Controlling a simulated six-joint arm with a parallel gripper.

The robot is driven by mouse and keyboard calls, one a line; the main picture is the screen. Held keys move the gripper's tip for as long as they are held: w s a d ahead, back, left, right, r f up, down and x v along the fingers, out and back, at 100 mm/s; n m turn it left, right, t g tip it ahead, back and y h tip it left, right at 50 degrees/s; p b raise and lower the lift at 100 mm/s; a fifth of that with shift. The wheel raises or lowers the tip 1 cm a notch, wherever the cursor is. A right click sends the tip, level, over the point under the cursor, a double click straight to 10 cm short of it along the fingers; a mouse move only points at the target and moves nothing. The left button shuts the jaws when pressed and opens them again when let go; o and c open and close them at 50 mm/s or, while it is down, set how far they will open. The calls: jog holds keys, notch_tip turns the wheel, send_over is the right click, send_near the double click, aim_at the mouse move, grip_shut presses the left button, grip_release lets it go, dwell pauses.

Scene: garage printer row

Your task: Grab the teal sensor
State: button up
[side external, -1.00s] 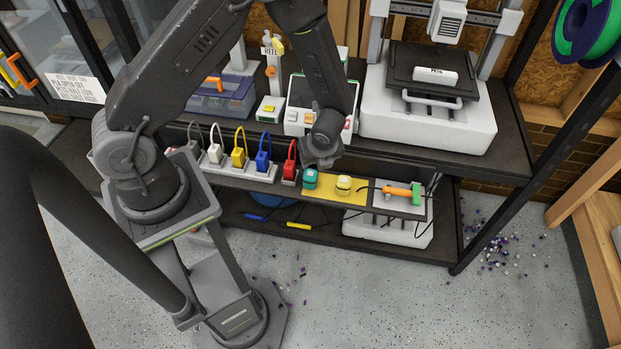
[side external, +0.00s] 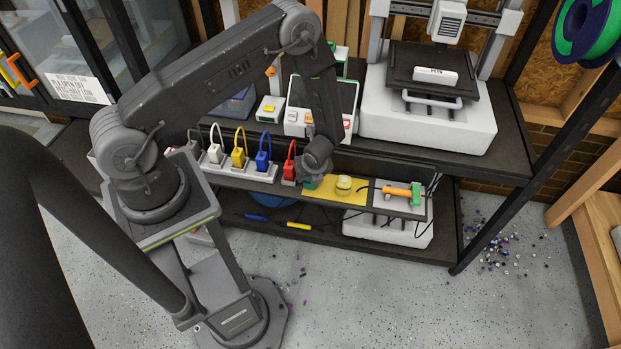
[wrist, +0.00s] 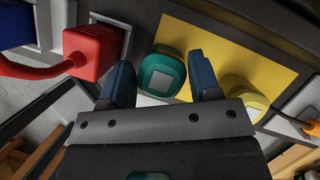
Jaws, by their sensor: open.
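The teal sensor (wrist: 162,76) is a small rounded teal block with a pale square on its face. It sits on a yellow mat (wrist: 222,50). In the wrist view it shows between the two open fingers of my gripper (wrist: 163,82), with a gap on either side. In the side view my gripper (side external: 312,176) is low over the left end of the mat and hides most of the sensor; only a sliver of teal shows. A similar yellow sensor (side external: 344,184) stands to the right on the mat; it also shows in the wrist view (wrist: 243,97).
A red plug (side external: 290,164) with a cable stands just left of the mat, with blue, yellow and white plugs farther left. An orange-handled tool (side external: 398,191) lies to the right. The upper shelf with a white printer (side external: 425,122) is behind.

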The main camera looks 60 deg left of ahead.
jog(key=shift+a+f, duration=0.1)
jog(key=shift+f, duration=0.2)
jog(key=shift+c, duration=0.4)
jog(key=c, duration=0.6)
